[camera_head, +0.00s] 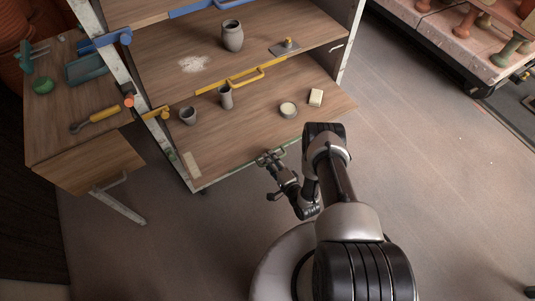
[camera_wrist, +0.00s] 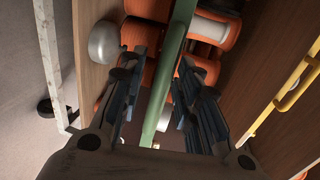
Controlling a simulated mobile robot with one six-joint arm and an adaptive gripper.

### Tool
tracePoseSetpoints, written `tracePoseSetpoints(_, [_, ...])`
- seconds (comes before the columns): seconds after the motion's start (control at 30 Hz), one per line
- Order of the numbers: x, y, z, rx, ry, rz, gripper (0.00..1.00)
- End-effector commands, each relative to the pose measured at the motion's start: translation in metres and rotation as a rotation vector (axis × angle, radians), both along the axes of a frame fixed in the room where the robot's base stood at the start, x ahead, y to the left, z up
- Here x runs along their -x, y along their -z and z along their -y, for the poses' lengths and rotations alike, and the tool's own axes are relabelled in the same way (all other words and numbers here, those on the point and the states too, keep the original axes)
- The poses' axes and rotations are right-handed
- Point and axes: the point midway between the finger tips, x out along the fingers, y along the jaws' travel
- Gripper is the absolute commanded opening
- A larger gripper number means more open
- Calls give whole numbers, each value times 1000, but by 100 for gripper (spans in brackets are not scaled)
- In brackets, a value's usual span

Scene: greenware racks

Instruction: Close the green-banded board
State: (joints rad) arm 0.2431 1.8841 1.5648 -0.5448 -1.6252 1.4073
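The green-banded board (camera_head: 255,130) is the lowest shelf board visible in the head view. It sticks out further forward than the yellow-handled board above it. A green strip shows along part of its front edge. My gripper (camera_head: 268,158) is at that front edge. In the wrist view a green bar (camera_wrist: 170,75) runs between the two fingers of my gripper (camera_wrist: 165,85). The fingers look spread, with gaps beside the bar. Whether either finger touches it is unclear.
The yellow handle (camera_head: 245,77) is above and behind; it also shows in the wrist view (camera_wrist: 295,85). A side table (camera_head: 60,135) with tools stands left. Orange rounded objects (camera_wrist: 215,32) lie beyond the bar. The floor at right (camera_head: 430,160) is clear.

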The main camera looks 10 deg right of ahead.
Motion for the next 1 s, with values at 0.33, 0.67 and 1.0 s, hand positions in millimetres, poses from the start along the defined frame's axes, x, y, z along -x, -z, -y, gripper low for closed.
tracePoseSetpoints(0.33, [1, 0, 0, 0, 0, 0, 28])
tracePoseSetpoints(0.67, [0, 0, 0, 0, 0, 1, 6])
tracePoseSetpoints(1.0, [0, 0, 0, 0, 0, 1, 0])
